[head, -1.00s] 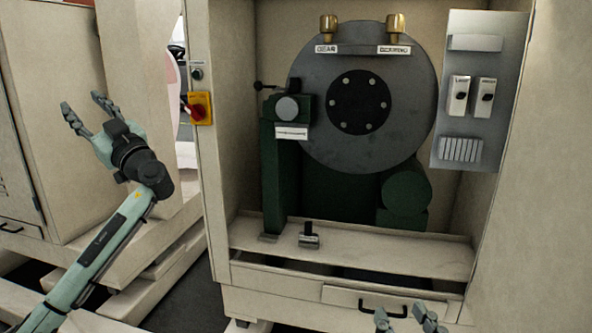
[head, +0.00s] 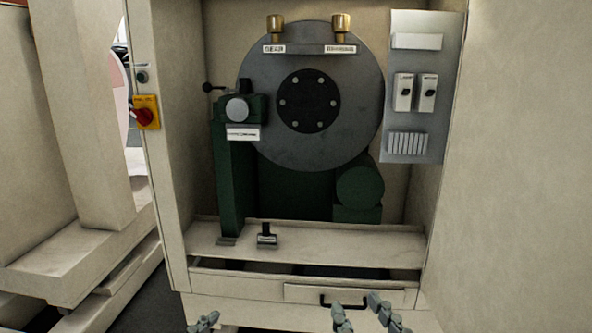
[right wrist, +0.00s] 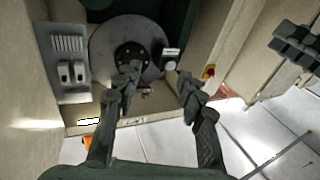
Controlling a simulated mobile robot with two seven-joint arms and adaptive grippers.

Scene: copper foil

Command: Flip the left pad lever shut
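A small lever with a black ball knob (head: 207,87) sticks out to the left from the round-faced head of a green post (head: 230,165), beside the large grey disc (head: 352,125). I cannot tell for sure whether this is the left pad lever, nor read its label. My right gripper (head: 356,303) is at the bottom of the head view, well below and right of the lever. In the right wrist view its fingers (right wrist: 159,75) are spread and empty, with the disc beyond. Only a fingertip piece of my left gripper (head: 205,322) shows at the bottom edge.
The machine stands in a beige cabinet with side walls (head: 168,190) and a shelf (head: 335,244). A small block with a black upright handle (head: 267,237) sits on the shelf. A drawer (head: 300,293) is below. A red-yellow switch (head: 146,113) is on the left frame.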

